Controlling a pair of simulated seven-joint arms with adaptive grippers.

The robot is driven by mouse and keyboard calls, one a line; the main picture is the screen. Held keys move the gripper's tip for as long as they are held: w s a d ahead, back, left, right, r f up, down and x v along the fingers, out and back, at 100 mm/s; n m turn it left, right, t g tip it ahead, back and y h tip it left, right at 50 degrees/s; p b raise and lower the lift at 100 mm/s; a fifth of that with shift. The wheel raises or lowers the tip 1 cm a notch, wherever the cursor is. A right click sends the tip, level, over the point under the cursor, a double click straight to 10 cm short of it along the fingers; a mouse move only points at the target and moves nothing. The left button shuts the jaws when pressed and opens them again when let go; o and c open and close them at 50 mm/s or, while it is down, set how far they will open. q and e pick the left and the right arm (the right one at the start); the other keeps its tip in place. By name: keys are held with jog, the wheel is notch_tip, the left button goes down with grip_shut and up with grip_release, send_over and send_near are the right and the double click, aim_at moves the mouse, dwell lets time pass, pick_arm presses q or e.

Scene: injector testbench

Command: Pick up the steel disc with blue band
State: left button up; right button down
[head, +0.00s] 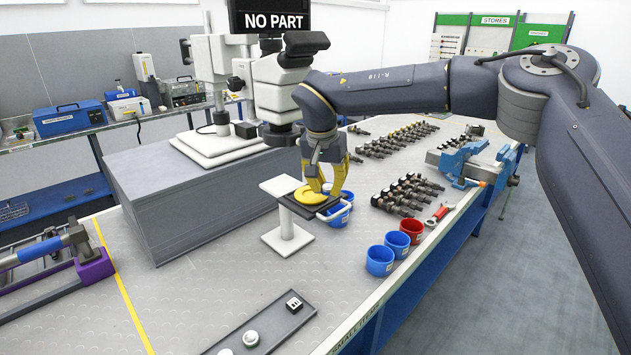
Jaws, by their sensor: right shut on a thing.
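A yellow round piece (308,196) shows on the plate, close to the left finger. I see no blue band on any disc here. Small pale round pieces (250,338) lie in the grey tray (272,322) at the front. My left gripper is not in view.
The white stand (287,222) is close to the gripper. Blue cups (380,260) and a red cup (411,230) stand to its right. A microscope (275,85) and grey box (190,205) are behind. A blue vise (468,160) is at the right edge.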

jog(key=s+d, duration=0.8)
jog(key=shift+s+d, duration=0.25)
jog(key=shift+s, duration=0.1)
jog(key=shift+w, duration=0.1)
dwell(0.5)
